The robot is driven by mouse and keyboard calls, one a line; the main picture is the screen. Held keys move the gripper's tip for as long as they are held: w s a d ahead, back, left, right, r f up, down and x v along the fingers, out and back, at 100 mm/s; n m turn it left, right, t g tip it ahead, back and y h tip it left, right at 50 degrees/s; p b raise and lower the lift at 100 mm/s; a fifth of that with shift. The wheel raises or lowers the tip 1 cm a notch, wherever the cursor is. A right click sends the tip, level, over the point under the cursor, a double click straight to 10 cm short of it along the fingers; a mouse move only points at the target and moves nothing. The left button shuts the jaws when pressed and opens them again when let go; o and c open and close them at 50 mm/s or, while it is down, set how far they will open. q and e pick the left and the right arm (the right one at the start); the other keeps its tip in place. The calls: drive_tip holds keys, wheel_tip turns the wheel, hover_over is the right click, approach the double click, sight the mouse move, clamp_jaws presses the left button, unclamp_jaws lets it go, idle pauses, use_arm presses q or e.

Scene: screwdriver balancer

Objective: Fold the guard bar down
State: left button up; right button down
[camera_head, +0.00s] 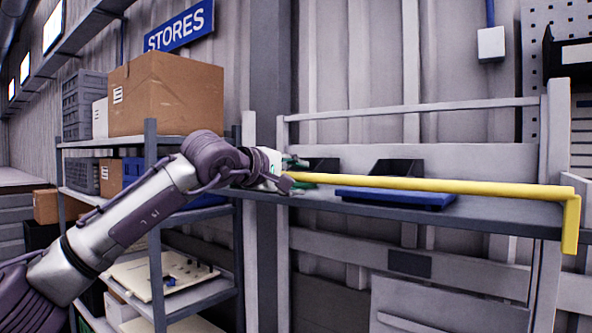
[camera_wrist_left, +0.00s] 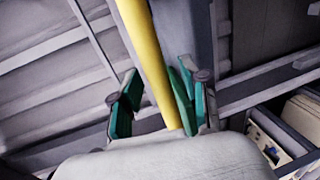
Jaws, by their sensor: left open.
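The yellow guard bar (camera_head: 430,184) runs nearly level in front of the shelf in the head view. Its right end bends downward at the shelf's right post. My left gripper (camera_head: 284,172) is at the bar's left end. In the left wrist view the guard bar (camera_wrist_left: 145,45) passes between the green-padded fingers of my left gripper (camera_wrist_left: 158,98). The fingers are open, and the bar lies closer to the right-hand finger. Whether it touches that finger is unclear. The bar's near tip is hidden by the gripper body. My right gripper is not in view.
Behind the bar, a grey shelf (camera_head: 480,213) holds a blue tray (camera_head: 395,198) and dark angled holders (camera_head: 397,168). A storage rack with a cardboard box (camera_head: 166,93) stands at left, close behind my left arm.

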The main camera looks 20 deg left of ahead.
use_arm(q)
clamp_jaws()
idle(0.3)
drive_tip(key=shift+f, duration=0.1)
